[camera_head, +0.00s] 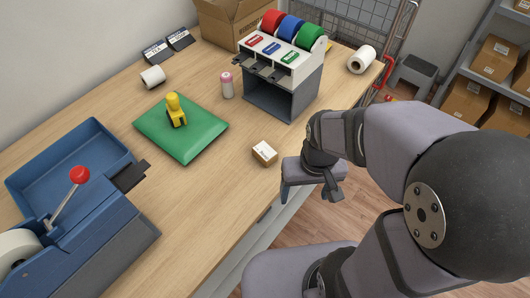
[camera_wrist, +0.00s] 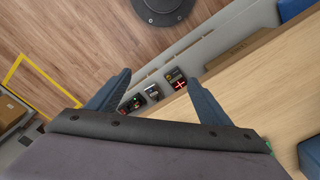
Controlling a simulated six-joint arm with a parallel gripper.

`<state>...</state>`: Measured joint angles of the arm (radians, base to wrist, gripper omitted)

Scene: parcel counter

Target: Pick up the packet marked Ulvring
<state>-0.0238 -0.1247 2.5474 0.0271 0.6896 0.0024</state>
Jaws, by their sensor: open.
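A small brown packet (camera_head: 264,153) with a white label on top lies on the wooden counter, near its front edge. The print on it is too small to read, so I cannot tell whether it says Ulvring. My gripper (camera_head: 312,190) is to the right of the packet, apart from it, by the counter's front edge. In the wrist view my gripper (camera_wrist: 163,88) shows two fingers spread wide with nothing held between them. I cannot make out the packet in the wrist view.
A green pad (camera_head: 200,143) with a yellow-topped stamp (camera_head: 175,110) lies left of the packet. A tape dispenser (camera_head: 289,65) stands behind, beside a pink-capped bottle (camera_head: 227,86). A blue machine with a red-knobbed lever (camera_head: 79,174) is at left. The counter around the packet is clear.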

